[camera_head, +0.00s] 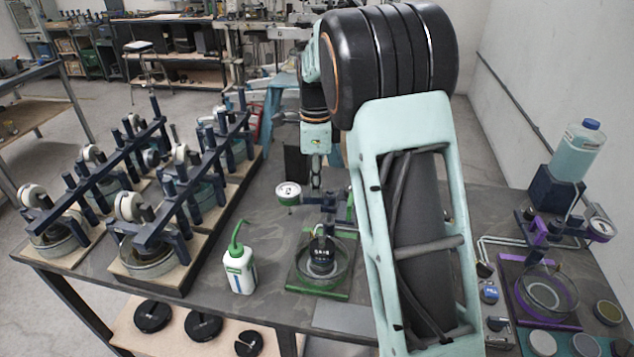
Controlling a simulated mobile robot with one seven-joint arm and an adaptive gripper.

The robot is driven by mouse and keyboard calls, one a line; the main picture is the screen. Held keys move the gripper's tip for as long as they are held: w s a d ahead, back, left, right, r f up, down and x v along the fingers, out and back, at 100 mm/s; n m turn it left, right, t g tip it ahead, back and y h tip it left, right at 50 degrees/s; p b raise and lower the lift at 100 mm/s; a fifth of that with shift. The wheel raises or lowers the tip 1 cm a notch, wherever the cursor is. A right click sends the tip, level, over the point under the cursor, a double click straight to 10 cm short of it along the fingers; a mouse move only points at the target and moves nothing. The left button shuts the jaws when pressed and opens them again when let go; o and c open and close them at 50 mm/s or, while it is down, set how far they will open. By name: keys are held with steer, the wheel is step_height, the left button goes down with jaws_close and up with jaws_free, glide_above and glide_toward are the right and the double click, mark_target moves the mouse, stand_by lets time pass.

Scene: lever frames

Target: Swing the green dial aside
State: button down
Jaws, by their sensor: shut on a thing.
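My gripper (317,183) points down just right of the dial face, shut at the dial's arm. The fingertips are small here and their exact contact is hard to see. My pale green forearm covers the area right of the stand.
A white bottle with a green spout (239,270) stands left of the stand. Several dark-framed rigs on wooden boards (150,268) fill the left. A purple-based stand (540,322) and its dial (601,229) are at the right, near a pale green bottle (578,150).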

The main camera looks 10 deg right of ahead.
steer(key=shift+w+m, duration=0.2)
steer(key=shift+m, duration=0.4)
steer(key=shift+d, duration=0.1)
steer(key=c, duration=2)
jaws_free()
step_height(320, 180, up, 12)
steer(key=shift+r, duration=0.1)
